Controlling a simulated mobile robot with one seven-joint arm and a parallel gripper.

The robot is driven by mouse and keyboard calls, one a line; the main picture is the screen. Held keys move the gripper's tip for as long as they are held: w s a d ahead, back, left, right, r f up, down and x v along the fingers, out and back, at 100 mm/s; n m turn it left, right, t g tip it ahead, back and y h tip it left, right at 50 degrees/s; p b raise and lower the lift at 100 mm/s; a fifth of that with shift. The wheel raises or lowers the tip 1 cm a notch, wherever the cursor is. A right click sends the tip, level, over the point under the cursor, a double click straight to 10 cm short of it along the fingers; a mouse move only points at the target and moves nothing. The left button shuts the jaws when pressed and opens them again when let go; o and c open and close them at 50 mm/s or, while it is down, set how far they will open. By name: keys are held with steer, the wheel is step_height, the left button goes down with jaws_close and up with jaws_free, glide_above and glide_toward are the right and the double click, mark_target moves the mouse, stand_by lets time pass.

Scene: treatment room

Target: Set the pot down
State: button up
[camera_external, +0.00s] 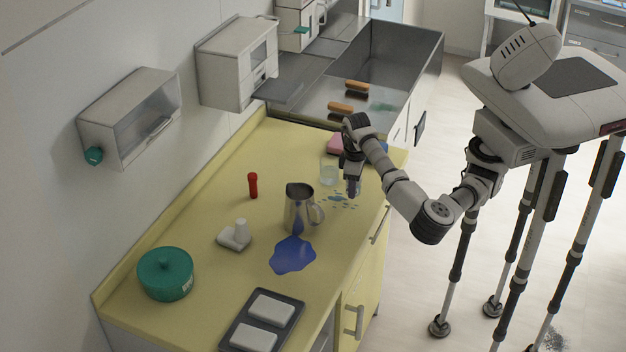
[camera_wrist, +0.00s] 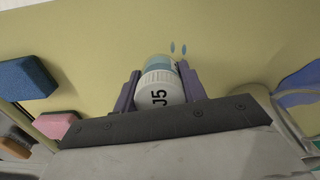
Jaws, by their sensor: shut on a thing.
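My gripper (camera_external: 353,186) is over the yellow counter, near the blue droplets at its right side. In the wrist view my gripper (camera_wrist: 160,92) is shut on a small pot (camera_wrist: 160,88) with a white ribbed lid marked "J5" and a bluish clear body. The fingers press on both sides of it. In the external view the pot is hard to make out at the fingers. I cannot tell whether its base touches the counter (camera_external: 205,213). A larger green lidded pot (camera_external: 165,275) stands at the counter's near left.
A glass beaker (camera_external: 328,173) stands just left of my gripper, and a metal jug (camera_external: 298,212) stands nearer. A blue puddle (camera_external: 292,256) lies before the jug. Pink (camera_wrist: 57,123) and blue (camera_wrist: 25,78) sponges lie nearby.

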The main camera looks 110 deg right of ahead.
steer(key=shift+f, duration=1.3)
steer(key=shift+f, duration=0.15)
steer(key=o, duration=1)
steer(key=shift+c, duration=0.2)
step_height(320, 180, up, 12)
steer(key=shift+r+b, duration=0.2)
steer(key=shift+b, duration=0.25)
